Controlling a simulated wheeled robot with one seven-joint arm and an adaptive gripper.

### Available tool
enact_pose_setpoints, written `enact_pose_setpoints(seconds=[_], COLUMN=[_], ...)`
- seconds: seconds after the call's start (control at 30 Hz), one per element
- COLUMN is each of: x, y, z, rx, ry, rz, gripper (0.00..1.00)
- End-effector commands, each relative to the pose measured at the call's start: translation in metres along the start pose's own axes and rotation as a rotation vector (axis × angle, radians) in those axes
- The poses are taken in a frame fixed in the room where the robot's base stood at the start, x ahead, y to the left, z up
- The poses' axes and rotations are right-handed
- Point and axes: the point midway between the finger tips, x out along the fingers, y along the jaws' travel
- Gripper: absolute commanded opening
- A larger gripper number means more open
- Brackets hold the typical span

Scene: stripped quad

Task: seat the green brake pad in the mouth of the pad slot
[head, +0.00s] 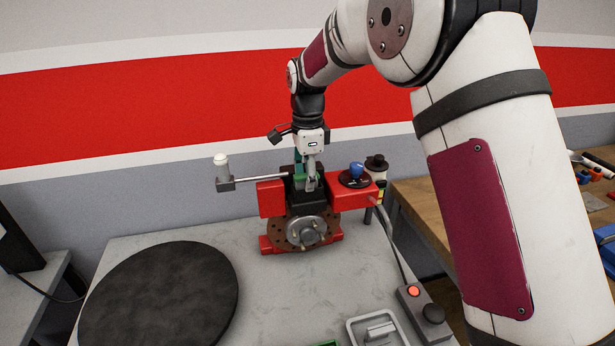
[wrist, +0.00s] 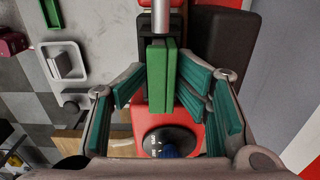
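The green brake pad (wrist: 157,75) stands upright at the centre of the wrist view, seen from above as a narrow block over the dark caliper opening. It also shows in the head view as a small green patch (head: 299,173) at the top of the black caliper body (head: 305,198). My gripper (wrist: 162,72) has its teal-lined fingers on both sides of the pad, and the fingertips appear to meet its edges. In the head view my gripper (head: 311,177) points down at the caliper. The pad slot's mouth is mostly hidden beneath the pad and fingers.
Red blocks flank the caliper, above a brake disc (head: 306,231). A blue knob (head: 356,170) stands on the right block. A white-capped post (head: 221,166) juts out left. A round black mat (head: 160,300), a grey tray (head: 378,330) and a button box (head: 424,312) lie in front.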

Motion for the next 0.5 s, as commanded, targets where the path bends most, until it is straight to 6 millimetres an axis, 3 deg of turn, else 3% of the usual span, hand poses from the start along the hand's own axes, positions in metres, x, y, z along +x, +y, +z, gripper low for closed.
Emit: enact_pose_setpoints(seconds=[0.07, 0.27, 0.5], x=[0.007, 0.000, -0.044], y=[0.003, 0.003, -0.001], z=[0.000, 0.000, 0.000], rx=[-0.001, -0.001, -0.001], ry=[0.001, 0.000, 0.000], rz=[0.015, 0.014, 0.004], gripper=[0.26, 0.26, 0.26])
